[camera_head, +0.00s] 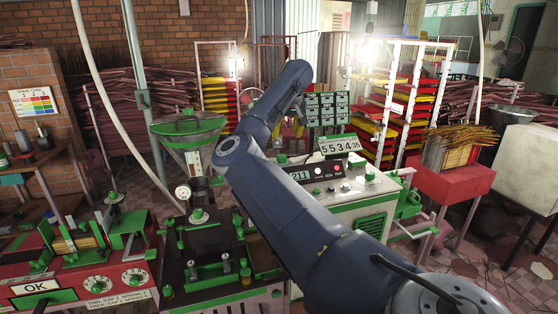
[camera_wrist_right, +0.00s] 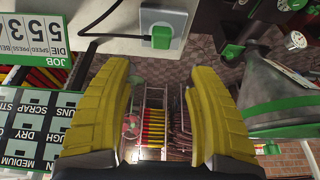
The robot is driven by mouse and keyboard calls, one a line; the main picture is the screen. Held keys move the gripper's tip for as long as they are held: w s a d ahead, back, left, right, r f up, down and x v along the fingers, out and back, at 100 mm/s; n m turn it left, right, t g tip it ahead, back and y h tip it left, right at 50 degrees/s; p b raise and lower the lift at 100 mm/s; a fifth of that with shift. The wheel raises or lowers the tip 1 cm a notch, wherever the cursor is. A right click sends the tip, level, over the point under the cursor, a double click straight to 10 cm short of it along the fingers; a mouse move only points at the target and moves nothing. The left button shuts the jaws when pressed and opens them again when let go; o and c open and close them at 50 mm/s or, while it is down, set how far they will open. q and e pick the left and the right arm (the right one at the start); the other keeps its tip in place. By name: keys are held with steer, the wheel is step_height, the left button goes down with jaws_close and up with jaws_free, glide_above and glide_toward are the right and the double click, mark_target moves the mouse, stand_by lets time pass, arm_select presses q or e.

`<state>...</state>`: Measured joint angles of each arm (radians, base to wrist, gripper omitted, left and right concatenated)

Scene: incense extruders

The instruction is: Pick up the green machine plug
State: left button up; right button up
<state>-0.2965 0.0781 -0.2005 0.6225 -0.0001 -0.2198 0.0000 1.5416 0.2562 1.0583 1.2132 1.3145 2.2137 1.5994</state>
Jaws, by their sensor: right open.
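The green machine plug (camera_wrist_right: 161,37) shows at the top middle of the right wrist view. It sits on a pale grey socket box (camera_wrist_right: 148,20), with a dark cable running off to the left. My right gripper (camera_wrist_right: 158,64) has its two yellow fingers spread wide with nothing between them. The plug appears beyond the gap between the fingertips, apart from both. I cannot make out the plug there. My left gripper is in neither view.
In the head view, a white machine with a number display (camera_head: 339,145) stands behind my arm. A green-rimmed funnel (camera_head: 188,128) stands left of the arm; in the wrist view a funnel (camera_wrist_right: 275,95) is close to the right finger. Red and yellow racks (camera_head: 400,105) stand behind.

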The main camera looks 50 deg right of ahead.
mark_target(281, 155)
steer(key=x, duration=1.2)
steer(key=shift+f, duration=0.15)
steer(key=shift+c, duration=0.5)
steer(key=shift+a, duration=0.1)
jaws_close()
